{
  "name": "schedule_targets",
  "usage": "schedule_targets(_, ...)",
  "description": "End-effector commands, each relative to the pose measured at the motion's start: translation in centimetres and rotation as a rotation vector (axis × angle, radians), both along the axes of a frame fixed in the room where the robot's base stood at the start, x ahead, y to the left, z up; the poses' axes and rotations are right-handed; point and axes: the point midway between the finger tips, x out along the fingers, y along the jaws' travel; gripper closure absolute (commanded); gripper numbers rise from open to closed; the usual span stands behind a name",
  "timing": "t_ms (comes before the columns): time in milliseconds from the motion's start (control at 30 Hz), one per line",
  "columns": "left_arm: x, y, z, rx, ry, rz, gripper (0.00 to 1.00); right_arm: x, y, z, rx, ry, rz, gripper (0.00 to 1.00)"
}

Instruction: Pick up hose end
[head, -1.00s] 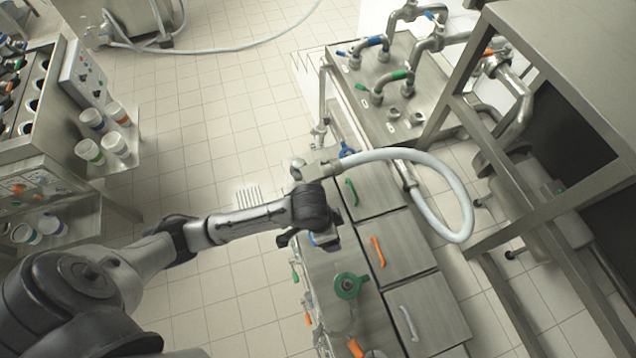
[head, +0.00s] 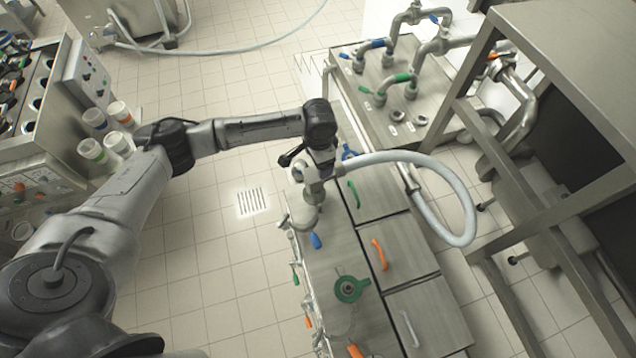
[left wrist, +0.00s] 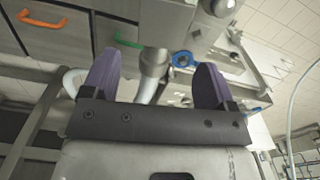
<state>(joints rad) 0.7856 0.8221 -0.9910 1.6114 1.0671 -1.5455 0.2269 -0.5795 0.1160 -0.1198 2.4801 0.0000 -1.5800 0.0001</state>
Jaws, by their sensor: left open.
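The pale hose (head: 447,190) loops over the right side of the drawer cabinet. Its end, a metal coupling (head: 328,172), is at the cabinet's back left corner, partly hidden by my left gripper (head: 314,180). My left gripper is over this end from above. In the left wrist view its two purple-padded fingers (left wrist: 155,80) stand wide apart. The metal coupling (left wrist: 153,62) shows between them, with visible gaps on both sides. A short part of the hose (left wrist: 150,88) runs down behind the palm edge. My right gripper is not in view.
The steel cabinet (head: 330,265) has drawers with green, orange and grey handles and a green valve wheel (head: 351,288). A blue valve handle (left wrist: 182,59) is close to the right finger. Pipes (head: 405,80) stand behind, a steel frame (head: 470,110) at right. Open floor (head: 215,270) lies left.

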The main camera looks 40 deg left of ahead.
Motion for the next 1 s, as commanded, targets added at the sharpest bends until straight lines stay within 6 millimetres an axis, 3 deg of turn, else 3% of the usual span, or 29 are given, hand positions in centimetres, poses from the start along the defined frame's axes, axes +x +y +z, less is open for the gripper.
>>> schedule_targets(133,0.0,0.0,-2.1,0.0,0.002,-0.001,0.2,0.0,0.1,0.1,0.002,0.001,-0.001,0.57)
schedule_targets(467,0.0,0.0,-4.0,0.0,0.0,-0.001,0.2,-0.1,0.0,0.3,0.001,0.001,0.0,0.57)
schedule_targets(800,-0.1,0.2,-8.1,0.0,0.001,-0.001,0.2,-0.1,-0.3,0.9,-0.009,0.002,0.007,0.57)
schedule_targets(1000,-0.1,0.2,-8.8,0.0,-0.001,-0.002,0.2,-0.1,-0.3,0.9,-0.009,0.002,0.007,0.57)
